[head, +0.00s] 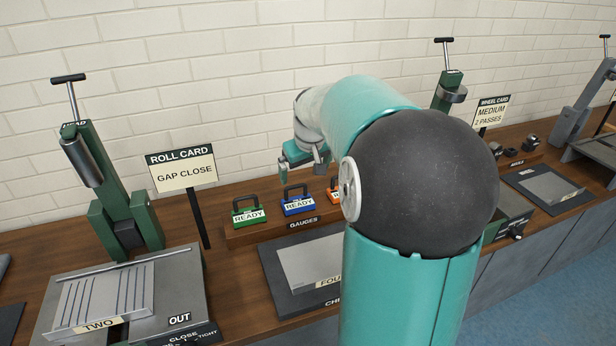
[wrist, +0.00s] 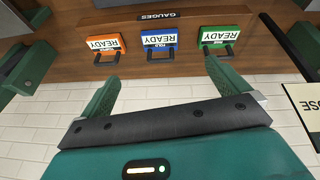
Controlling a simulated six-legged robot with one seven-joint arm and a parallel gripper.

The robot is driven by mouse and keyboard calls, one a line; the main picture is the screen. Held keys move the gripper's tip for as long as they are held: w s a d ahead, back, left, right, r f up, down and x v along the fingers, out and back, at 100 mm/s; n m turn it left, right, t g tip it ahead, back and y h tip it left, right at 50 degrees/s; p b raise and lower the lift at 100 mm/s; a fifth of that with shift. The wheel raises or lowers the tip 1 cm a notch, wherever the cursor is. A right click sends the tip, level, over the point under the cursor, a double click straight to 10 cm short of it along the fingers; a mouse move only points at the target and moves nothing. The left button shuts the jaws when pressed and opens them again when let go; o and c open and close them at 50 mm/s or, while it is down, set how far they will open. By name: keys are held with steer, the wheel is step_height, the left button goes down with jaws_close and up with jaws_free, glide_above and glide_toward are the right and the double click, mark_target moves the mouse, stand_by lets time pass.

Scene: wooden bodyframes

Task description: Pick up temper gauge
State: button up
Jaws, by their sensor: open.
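Three gauges with dark loop handles and white READY plates stand in a row on a wooden rack marked GAUGES (head: 303,223). They are a green gauge (head: 248,213), a blue gauge (head: 298,205) and an orange gauge (head: 333,194), which my arm partly hides in the head view. The wrist view shows the orange gauge (wrist: 106,43), blue gauge (wrist: 160,40) and green gauge (wrist: 224,38) upside down. Their small name labels are too small to read surely, so I cannot tell which is the temper gauge. My gripper (wrist: 162,74) is open and empty, above and behind the row.
A ROLL CARD sign (head: 182,167) on a post and a green press (head: 125,225) stand left of the rack. A dark plate (head: 285,280) lies in front of it. A brick wall (head: 230,70) rises behind. My arm blocks much of the right side.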

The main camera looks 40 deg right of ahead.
steer(key=d+f+m, duration=0.1)
steer(key=d+f, duration=0.3)
steer(key=d, duration=0.5)
steer(key=d+f, duration=0.3)
steer(key=d, duration=0.6)
steer(key=shift+m+t, duration=0.3)
steer(key=x, duration=0.9)
steer(key=shift+s+f, duration=0.25)
steer(key=shift+s, duration=0.05)
steer(key=x, duration=0.5)
steer(key=shift+w+a+r, duration=0.1)
steer(key=shift+w+a, duration=0.05)
steer(key=shift+w, duration=0.05)
steer(key=c, duration=0.9)
